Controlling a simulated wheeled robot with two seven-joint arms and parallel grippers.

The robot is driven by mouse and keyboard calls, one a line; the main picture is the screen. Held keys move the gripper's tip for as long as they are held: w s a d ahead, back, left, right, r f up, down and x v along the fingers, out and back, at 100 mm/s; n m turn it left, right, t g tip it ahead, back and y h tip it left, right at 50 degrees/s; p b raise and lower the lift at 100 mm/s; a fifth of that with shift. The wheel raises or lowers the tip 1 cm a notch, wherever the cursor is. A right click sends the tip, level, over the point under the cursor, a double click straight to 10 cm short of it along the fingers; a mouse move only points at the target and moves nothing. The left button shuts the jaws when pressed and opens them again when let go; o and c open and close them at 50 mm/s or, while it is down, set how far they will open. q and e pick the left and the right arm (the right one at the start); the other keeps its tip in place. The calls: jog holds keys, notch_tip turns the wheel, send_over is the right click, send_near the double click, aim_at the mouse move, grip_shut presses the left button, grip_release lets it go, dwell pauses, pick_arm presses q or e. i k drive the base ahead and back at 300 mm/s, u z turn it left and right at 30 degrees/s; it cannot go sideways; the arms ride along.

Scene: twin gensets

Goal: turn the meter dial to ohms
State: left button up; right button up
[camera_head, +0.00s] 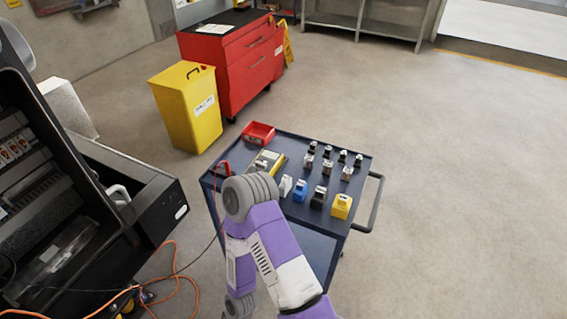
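The meter (272,158), a small yellow-edged device with a grey face, lies near the left back part of the blue cart (325,245). Its dial is too small to read, and my arm covers the area just in front of it. A red probe or clip (222,169) with a dark lead is at the cart's left edge. One purple and white arm of mine rises from the bottom and bends in front of the cart. Neither gripper can be made out.
Several small connectors and blocks stand on the cart, including a yellow block (341,206) and a red bin (258,133). The dark genset cabinet (160,205) stands left, with orange cable (185,285) on the floor. A yellow bin (187,107) stands behind. Floor at right is clear.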

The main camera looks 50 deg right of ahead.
aim_at(260, 167)
jog(key=z, duration=0.8)
jog(key=i, duration=0.45)
jog(key=z, duration=0.05)
